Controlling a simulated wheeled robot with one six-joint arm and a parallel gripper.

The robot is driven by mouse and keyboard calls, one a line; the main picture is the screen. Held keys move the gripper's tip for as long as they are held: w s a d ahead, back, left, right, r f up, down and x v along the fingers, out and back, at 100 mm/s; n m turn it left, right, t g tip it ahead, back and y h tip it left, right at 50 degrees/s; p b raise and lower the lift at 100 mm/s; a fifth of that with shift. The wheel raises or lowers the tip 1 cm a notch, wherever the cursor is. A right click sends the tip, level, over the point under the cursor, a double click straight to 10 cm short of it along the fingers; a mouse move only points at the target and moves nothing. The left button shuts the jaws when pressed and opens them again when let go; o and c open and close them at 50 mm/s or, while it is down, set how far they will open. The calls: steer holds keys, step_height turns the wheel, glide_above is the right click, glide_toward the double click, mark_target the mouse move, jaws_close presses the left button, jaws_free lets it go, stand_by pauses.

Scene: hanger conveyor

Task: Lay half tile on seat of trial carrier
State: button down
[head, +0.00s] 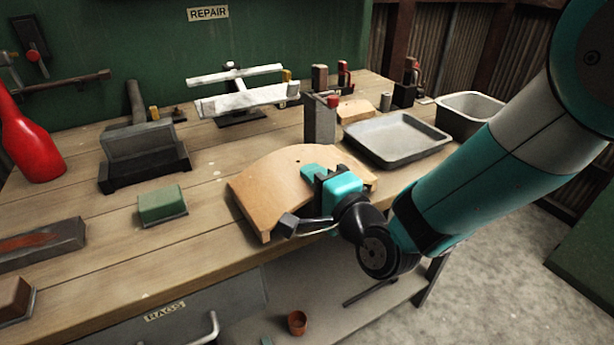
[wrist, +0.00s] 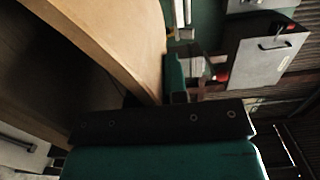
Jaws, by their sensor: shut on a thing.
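The half tile is a tan, arched piece (head: 270,180) near the front edge of the bench in the head view. My teal and black gripper (head: 318,174) is shut on its near right edge, with a finger over its top face. Whether the tile touches the bench cannot be told. In the wrist view the tile (wrist: 110,35) fills the upper left, beside the gripper finger (wrist: 175,78). No part is labelled as the trial carrier. A white-topped stand with crossbars (head: 245,98) and a dark grey trough-like holder (head: 145,160) stand behind the tile and to its left.
A grey upright block (head: 319,122) stands just behind the tile. A shallow grey tray (head: 398,138) and a deeper pan (head: 470,112) are to the right. A green block (head: 161,205) and a red bottle (head: 28,140) are left.

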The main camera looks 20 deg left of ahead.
steer(key=shift+r+p, duration=1.95)
steer(key=shift+r, duration=0.25)
steer(key=shift+w, duration=0.1)
